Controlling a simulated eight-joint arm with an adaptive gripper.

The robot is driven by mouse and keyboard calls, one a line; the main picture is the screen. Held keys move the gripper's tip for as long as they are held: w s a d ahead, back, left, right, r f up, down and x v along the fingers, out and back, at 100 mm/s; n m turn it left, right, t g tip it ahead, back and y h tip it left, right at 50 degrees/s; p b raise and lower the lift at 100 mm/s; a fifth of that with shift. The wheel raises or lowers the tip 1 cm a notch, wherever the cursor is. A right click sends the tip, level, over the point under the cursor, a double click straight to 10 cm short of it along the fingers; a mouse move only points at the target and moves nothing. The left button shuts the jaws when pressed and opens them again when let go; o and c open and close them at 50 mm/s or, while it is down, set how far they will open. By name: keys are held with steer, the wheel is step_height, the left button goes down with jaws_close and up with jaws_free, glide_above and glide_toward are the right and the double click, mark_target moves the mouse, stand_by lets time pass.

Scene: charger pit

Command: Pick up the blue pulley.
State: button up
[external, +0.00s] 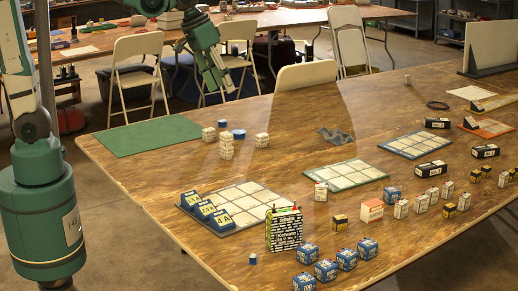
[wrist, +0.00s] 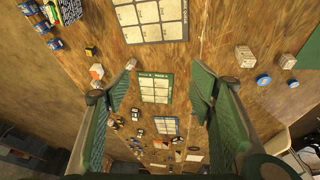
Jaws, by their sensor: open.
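A blue round piece that looks like the blue pulley (external: 239,134) lies on the wooden table among small white block stacks. In the wrist view it appears to be one of two blue round pieces (wrist: 264,79) at the right; a second (wrist: 292,82) is beside it. I cannot tell for sure which is the pulley. Another small blue cylinder (external: 253,258) stands near the front table edge. My gripper (external: 217,88) is open and empty, high above the table's far side, apart from all of these. Its two fingers (wrist: 163,85) frame the wrist view.
White block stacks (external: 226,147) and (external: 262,140) stand close to the blue piece. A green mat (external: 147,136) lies bare at the left. Label boards (external: 235,213), a dark patterned box (external: 284,230) and several small boxes fill the front and right. Folding chairs stand behind.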

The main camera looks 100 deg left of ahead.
steer(key=w+a+f+n+g, duration=0.1)
steer(key=w+a, duration=0.1)
steer(key=a, duration=0.4)
steer(key=w+a+f+n, duration=0.2)
steer(key=a, duration=0.4)
steer(key=n+g+h, duration=0.2)
steer(key=n+g, duration=0.1)
steer(key=n, duration=0.6)
glide_toward(239, 132)
steer(key=shift+w+d+f+p, duration=0.2)
steer(key=shift+d+p, duration=0.2)
steer(key=shift+d, duration=0.1)
steer(key=shift+s+a+f, duration=0.2)
steer(key=shift+f, duration=1.25)
steer(key=shift+f, duration=0.1)
